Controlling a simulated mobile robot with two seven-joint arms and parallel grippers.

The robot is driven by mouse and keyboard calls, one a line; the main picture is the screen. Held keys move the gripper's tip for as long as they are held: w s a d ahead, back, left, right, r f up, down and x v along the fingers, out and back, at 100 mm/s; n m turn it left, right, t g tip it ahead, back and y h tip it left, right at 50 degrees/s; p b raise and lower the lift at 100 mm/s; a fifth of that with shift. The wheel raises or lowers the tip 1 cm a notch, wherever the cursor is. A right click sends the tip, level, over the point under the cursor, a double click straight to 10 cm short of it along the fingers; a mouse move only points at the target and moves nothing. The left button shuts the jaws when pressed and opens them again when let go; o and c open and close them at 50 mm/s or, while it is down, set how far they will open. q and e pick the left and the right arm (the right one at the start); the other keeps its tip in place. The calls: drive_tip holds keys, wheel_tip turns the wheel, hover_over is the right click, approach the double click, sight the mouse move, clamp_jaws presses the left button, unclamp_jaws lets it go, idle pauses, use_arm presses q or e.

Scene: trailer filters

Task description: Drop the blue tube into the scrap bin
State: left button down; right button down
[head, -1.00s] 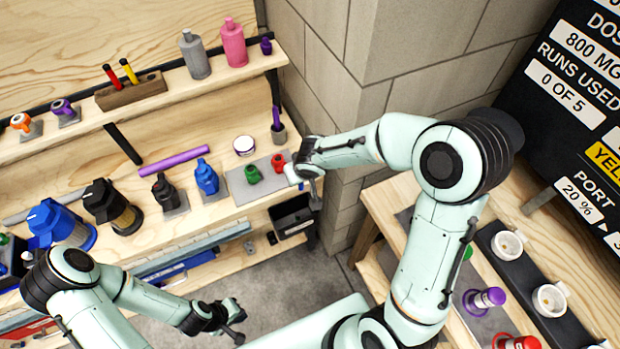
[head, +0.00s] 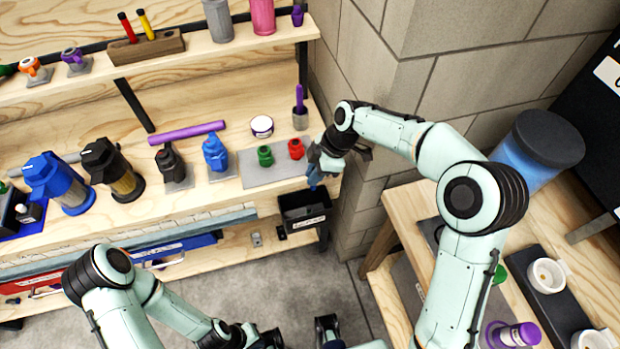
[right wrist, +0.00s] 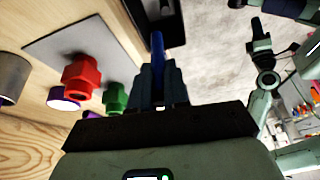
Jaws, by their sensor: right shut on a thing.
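My right gripper (head: 317,172) is shut on the blue tube (right wrist: 157,48). In the right wrist view the tube sticks out from between the fingers (right wrist: 158,80) toward the black bin. In the head view only a small blue part of the tube (head: 313,181) shows below the gripper. The black scrap bin (head: 304,224) hangs at the right front end of the bench, with the gripper just above its back right side. The bin also shows at the top of the right wrist view (right wrist: 174,38). My left gripper (head: 268,339) is low at the bottom edge, partly cut off.
A grey mat (head: 250,182) with a green knob piece (head: 265,155) and a red one (head: 296,148) lies left of the gripper. A grey cup (head: 300,121) stands behind. A block wall (head: 390,140) rises close on the right. Open floor (head: 300,285) lies in front.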

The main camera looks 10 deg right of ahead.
drive_tip(key=f+b, duration=0.1)
drive_tip(key=f, duration=0.1)
drive_tip(key=f+n+b, duration=0.1)
drive_tip(key=b, duration=0.1)
drive_tip(key=a+f+n+b, duration=0.1)
drive_tip(key=f, duration=0.1)
drive_tip(key=shift+w+f+g, duration=0.2)
drive_tip(key=shift+f+g, duration=0.1)
drive_tip(key=shift+g, duration=0.1)
drive_tip(key=c, duration=1)
unclamp_jaws()
drive_tip(key=shift+c, duration=0.2)
wheel_tip(320, 180, up, 20)
drive_tip(key=p, duration=0.3)
